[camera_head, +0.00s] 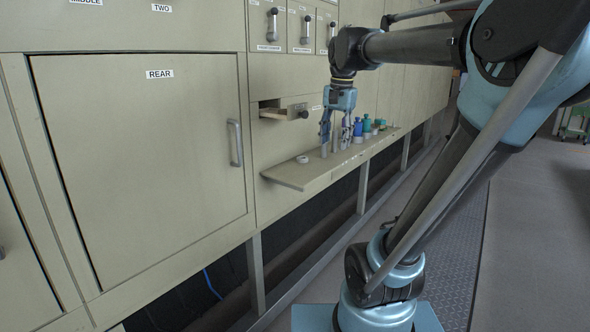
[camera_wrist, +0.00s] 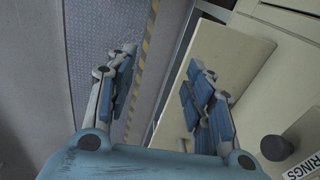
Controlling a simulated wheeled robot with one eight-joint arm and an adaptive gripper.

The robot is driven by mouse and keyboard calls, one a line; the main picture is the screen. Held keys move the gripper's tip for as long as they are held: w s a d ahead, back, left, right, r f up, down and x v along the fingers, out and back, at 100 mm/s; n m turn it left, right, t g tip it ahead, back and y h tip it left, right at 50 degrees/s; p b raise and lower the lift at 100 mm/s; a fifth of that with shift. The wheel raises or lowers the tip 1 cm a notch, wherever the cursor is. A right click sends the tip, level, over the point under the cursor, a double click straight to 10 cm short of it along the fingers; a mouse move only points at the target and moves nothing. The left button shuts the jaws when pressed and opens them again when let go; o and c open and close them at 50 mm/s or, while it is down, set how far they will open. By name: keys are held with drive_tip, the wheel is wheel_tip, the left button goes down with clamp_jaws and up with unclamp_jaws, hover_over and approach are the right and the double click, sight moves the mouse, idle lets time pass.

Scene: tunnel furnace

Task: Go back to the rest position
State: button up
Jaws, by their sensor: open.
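My gripper (camera_head: 334,118) hangs pointing down over the narrow shelf (camera_head: 300,178) on the furnace front, in the camera_head view. In the camera_wrist view my gripper (camera_wrist: 160,95) has its two blue-padded fingers spread apart, with nothing between them. Below the fingers the floor and the shelf's edge (camera_wrist: 165,130) show. My arm is bent and reaches from its base at the lower right up and over to the shelf.
A small drawer (camera_head: 282,111) stands partly open beside my gripper. A light ring-shaped object (camera_head: 302,159) lies on the shelf. Several bottles, including a blue one (camera_head: 367,123), stand further along it. The REAR door (camera_head: 140,150) is shut. Open floor (camera_head: 535,230) lies at right.

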drive_tip(key=s+d+f+n, duration=0.2)
drive_tip(key=s+f, duration=0.3)
drive_tip(key=f, duration=0.4)
drive_tip(key=s+d+f+n, duration=0.2)
drive_tip(key=s+f+n, duration=0.1)
drive_tip(key=s+f, duration=0.3)
drive_tip(key=s+d+f+n+t, duration=0.1)
drive_tip(key=s+f, duration=0.4)
drive_tip(key=f, duration=0.6)
drive_tip(key=shift+s+d+f+n+h, duration=0.2)
drive_tip(key=shift+d+f+n+h, duration=0.1)
drive_tip(key=shift+d+n, duration=0.35)
drive_tip(key=shift+a, duration=0.1)
drive_tip(key=shift+w+f, duration=0.2)
drive_tip(key=shift+w, duration=0.2)
